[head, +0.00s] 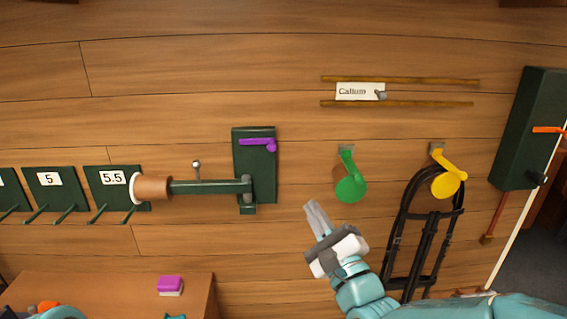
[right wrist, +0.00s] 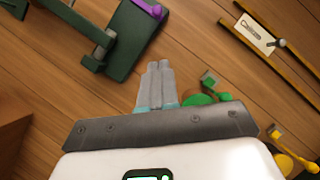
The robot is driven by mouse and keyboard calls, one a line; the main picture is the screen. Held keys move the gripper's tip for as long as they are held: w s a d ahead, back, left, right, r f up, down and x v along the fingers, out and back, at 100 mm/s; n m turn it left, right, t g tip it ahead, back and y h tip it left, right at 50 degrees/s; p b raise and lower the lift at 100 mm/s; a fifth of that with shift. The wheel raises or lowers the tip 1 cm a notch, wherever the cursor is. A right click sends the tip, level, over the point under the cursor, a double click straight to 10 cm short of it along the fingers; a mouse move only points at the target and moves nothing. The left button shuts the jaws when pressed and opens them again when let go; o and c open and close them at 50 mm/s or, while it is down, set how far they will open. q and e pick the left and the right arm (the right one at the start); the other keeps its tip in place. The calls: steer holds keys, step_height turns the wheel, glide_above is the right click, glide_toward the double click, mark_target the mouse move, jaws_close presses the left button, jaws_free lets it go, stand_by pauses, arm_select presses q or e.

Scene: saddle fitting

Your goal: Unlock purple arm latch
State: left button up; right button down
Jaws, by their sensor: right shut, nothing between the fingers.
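The purple latch (head: 258,143) lies roughly level across the upper part of a dark green wall plate (head: 255,172). A green swing arm (head: 210,187) reaches left from the plate's lower part and ends in a tan and white cylinder (head: 152,188). My right gripper (head: 313,207) is shut and empty, in front of the wall, below and right of the plate and apart from it. In the right wrist view the shut fingers (right wrist: 157,70) point toward the wall, and the purple latch (right wrist: 150,9) shows at the top edge. My left gripper is not clearly in view.
A green hook (head: 350,185) and a yellow hook (head: 447,182) are on the wall at right, with black straps (head: 408,235) below the yellow one. A "Calium" sign (head: 358,92) sits between two rails. A wooden table (head: 120,290) stands at lower left. Bare wall separates my right gripper from the plate.

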steer(key=s+a+r+p+x, duration=0.1)
steer(key=p+x, duration=0.5)
steer(key=x, duration=0.6)
steer(key=shift+w+a+r, duration=0.15)
steer(key=shift+a+r, duration=0.2)
steer(key=shift+r, duration=0.2)
steer(key=shift+w, duration=0.1)
steer(key=shift+r, duration=0.1)
steer(key=shift+d+r+n, duration=0.1)
steer(key=shift+r+n, duration=0.05)
steer(key=shift+n, duration=0.35)
